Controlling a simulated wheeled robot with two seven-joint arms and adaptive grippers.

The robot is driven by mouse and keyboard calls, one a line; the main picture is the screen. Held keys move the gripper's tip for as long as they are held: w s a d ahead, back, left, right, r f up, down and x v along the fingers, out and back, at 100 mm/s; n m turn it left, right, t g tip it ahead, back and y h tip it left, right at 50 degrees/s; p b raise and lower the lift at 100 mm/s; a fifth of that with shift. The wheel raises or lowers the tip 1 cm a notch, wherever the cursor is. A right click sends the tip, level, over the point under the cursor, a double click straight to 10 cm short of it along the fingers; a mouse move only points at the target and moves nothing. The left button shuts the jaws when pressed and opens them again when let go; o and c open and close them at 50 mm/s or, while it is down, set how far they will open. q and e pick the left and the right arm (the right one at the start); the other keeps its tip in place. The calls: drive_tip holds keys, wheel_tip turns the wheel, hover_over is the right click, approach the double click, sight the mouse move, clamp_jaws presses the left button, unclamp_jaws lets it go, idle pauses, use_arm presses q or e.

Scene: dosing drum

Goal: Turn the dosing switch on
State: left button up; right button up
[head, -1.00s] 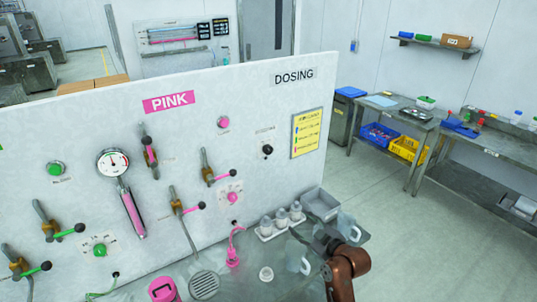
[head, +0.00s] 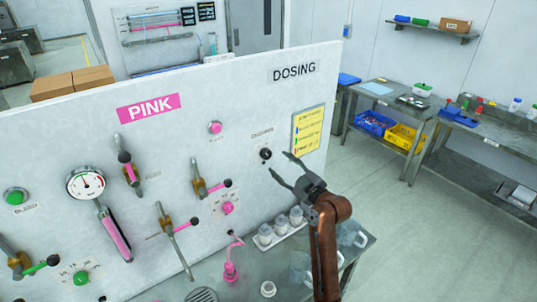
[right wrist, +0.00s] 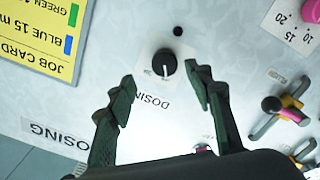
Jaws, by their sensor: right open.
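The dosing switch (head: 265,154) is a small black rotary knob on a pale plate on the white panel (head: 75,135), below the DOSING sign. In the right wrist view the knob (right wrist: 165,64) shows a white pointer mark, with the word DOSING printed upside down beside it. My right gripper (head: 280,167) is open and empty, just right of and below the knob in the head view. In the right wrist view its two fingers (right wrist: 160,88) stand apart, with the knob beyond the tips and between their lines. I see no contact with the knob. My left gripper is out of view.
A yellow job card (head: 309,132) hangs right of the knob. Pink valve levers (head: 212,187) and a pink button (head: 215,128) are to its left. White bottles (head: 280,226) stand on the bench below. The floor to the right is clear.

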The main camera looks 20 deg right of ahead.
sight(268, 156)
drive_tip(key=x, duration=0.3)
drive_tip(key=a+p+x, duration=0.1)
drive_tip(key=x, duration=0.1)
drive_tip(key=shift+w+a+r, duration=0.1)
drive_tip(key=shift+w+a, duration=0.05)
drive_tip(key=shift+w, duration=0.4)
drive_tip(key=c, duration=0.8)
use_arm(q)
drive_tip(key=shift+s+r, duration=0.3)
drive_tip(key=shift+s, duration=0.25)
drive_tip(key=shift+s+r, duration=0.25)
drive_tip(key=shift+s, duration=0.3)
use_arm(e)
drive_tip(key=c, duration=0.3)
